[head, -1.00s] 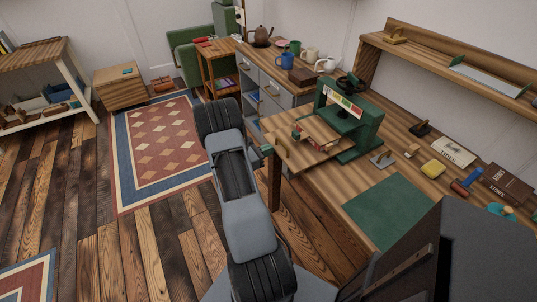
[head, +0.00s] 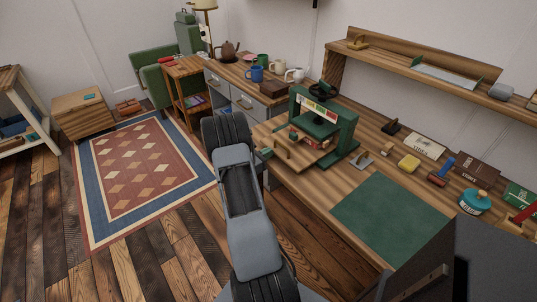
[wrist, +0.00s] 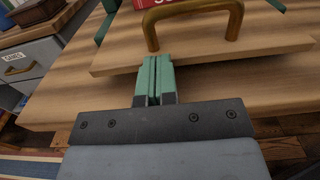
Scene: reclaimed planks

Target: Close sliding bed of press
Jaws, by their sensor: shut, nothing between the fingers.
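The green press (head: 347,133) stands on the wooden workbench with a dark wheel on top. Its sliding bed, a wooden board (head: 262,131), sticks out of the press frame toward the left. A red block or book (wrist: 184,3) lies on the bed, with a brass handle (wrist: 236,22) in front of it in the wrist view. My gripper (head: 266,153) is at the bed's outer edge. In the wrist view its green fingers (wrist: 155,62) are together with nothing between them. Their tips meet the board's front edge in the picture; actual contact is hard to tell.
A green mat (head: 390,218) lies on the bench in front of the press. A yellow block (head: 408,163), boxes and a teal-lidded tin (head: 474,201) lie to the right. A grey drawer cabinet (head: 243,105) with mugs stands behind. The patterned rug (head: 140,175) is clear.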

